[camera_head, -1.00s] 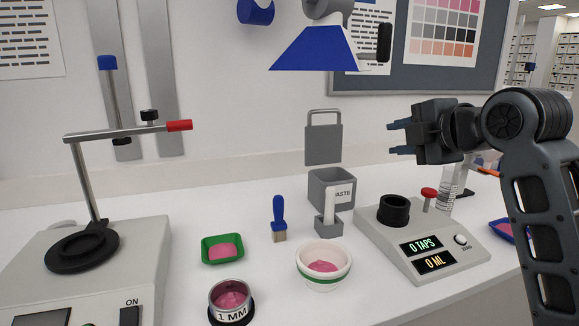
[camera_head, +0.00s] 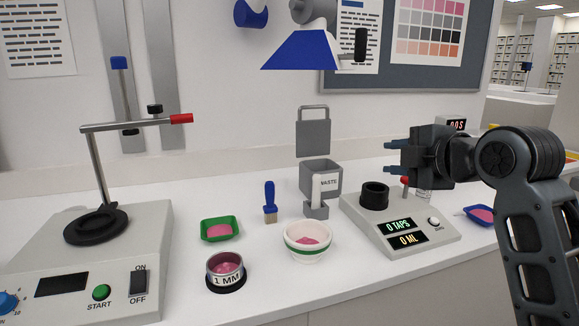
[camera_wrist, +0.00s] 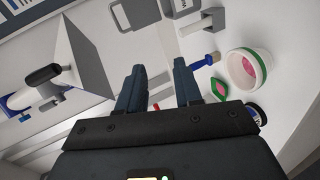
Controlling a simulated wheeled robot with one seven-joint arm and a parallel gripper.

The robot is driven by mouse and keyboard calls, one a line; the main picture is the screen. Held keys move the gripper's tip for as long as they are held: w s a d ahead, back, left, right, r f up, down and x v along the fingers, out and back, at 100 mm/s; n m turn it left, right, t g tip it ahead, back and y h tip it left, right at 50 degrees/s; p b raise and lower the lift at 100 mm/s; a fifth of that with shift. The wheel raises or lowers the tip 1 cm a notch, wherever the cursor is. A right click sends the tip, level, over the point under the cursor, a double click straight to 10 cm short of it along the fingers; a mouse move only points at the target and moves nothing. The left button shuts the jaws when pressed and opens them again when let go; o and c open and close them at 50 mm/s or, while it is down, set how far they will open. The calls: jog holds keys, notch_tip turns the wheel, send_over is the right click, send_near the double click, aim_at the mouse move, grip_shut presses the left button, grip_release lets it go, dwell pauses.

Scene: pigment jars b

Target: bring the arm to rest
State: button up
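My gripper (camera_head: 392,157) is in the air on the right side of the head view, in front of the wall and above the tap device. Its two fingers point left with a clear gap between them. In the wrist view my gripper (camera_wrist: 157,92) also shows two separated fingers with nothing held between them. My arm comes up from the lower right, bent at the elbow.
The tap device (camera_head: 401,226) stands below my gripper. A white bowl (camera_head: 308,238), green tray (camera_head: 219,229), brush (camera_head: 270,203), sieve (camera_head: 226,271) and waste bin (camera_head: 321,177) stand on the bench. A sieve machine (camera_head: 88,262) is at left. A blue hood (camera_head: 300,50) hangs above.

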jog(key=s+a+f+m+t, duration=0.1)
jog(key=s+f+m, duration=0.35)
jog(key=f, duration=0.35)
jog(key=s+a+f+m, duration=0.25)
jog(key=s+f, duration=0.25)
jog(key=f, duration=0.4)
jog(key=s+d+f+m+h, duration=0.1)
jog(key=s+f+m, duration=0.25)
jog(key=s, duration=0.35)
jog(key=s+f+m+h, duration=0.2)
jog(key=s+f+m, duration=0.1)
jog(key=s+f, duration=0.3)
jog(key=s+d+r+m, duration=0.1)
jog(key=s+d+m, duration=0.1)
jog(key=s, duration=1.3)
jog(key=s+d+r+m+h, duration=0.1)
jog(key=s+m, duration=0.3)
jog(key=s, duration=1.2)
jog(key=shift+s+d+r+m, duration=0.25)
jog(key=shift+d+r+m, duration=0.1)
jog(key=shift+d+r, duration=0.35)
